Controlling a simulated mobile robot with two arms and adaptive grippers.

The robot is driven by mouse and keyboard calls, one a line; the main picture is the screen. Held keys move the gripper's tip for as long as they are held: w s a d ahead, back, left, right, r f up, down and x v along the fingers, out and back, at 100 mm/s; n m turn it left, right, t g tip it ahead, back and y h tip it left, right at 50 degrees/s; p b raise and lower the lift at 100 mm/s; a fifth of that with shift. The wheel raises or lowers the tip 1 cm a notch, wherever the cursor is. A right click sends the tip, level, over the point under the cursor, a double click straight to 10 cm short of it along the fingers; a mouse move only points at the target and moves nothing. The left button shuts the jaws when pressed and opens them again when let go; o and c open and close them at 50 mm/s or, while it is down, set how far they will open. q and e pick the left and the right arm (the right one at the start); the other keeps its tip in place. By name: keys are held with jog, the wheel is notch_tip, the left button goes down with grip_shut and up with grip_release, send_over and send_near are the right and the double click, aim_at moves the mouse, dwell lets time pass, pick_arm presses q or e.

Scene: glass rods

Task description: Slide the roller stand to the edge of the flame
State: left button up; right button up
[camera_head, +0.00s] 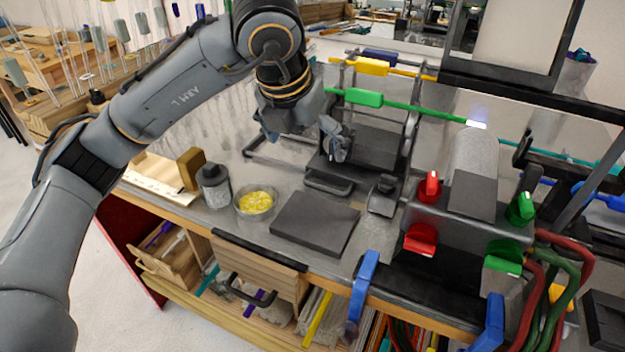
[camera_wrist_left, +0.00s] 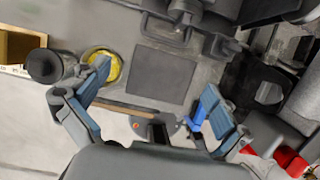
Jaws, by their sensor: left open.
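The roller stand (camera_head: 374,150) is a dark frame with a flat base and a front handle (camera_head: 328,184); it stands on the bench left of the burner. A green rod (camera_head: 425,110) with a thick green grip (camera_head: 363,97) lies across its top. The rod's right end is by the pale glowing flame (camera_head: 477,124) at the burner. My left gripper (camera_head: 303,136) is open and empty, above the bench at the stand's front left. In the left wrist view its spread fingers (camera_wrist_left: 155,100) frame a dark pad, with part of the stand at the top. My right gripper is not in view.
The burner (camera_head: 470,180) has red and green knobs and hoses at right. A dark square pad (camera_head: 315,223), a dish of yellow bits (camera_head: 255,202) and a grey jar (camera_head: 213,185) sit near the front edge. A small black block (camera_head: 382,198) stands right of the handle.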

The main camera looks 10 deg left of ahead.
pick_arm(q)
jog(key=p, duration=0.2)
send_near(324, 190)
jog(key=p+x, duration=0.1)
jog(key=x, duration=0.5)
jog(key=shift+w+f, duration=0.25)
jog(key=shift+w, duration=0.1)
jog(key=shift+w+d+f, duration=0.1)
jog(key=shift+w+f, duration=0.05)
jog(key=shift+f, duration=0.15)
jog(key=shift+c, duration=0.4)
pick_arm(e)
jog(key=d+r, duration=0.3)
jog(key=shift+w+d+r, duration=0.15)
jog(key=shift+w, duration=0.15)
pick_arm(q)
jog(key=c, duration=1.1)
jog(key=shift+s, duration=0.25)
jog(key=c, duration=0.7)
grip_shut()
jog(key=shift+f, duration=0.1)
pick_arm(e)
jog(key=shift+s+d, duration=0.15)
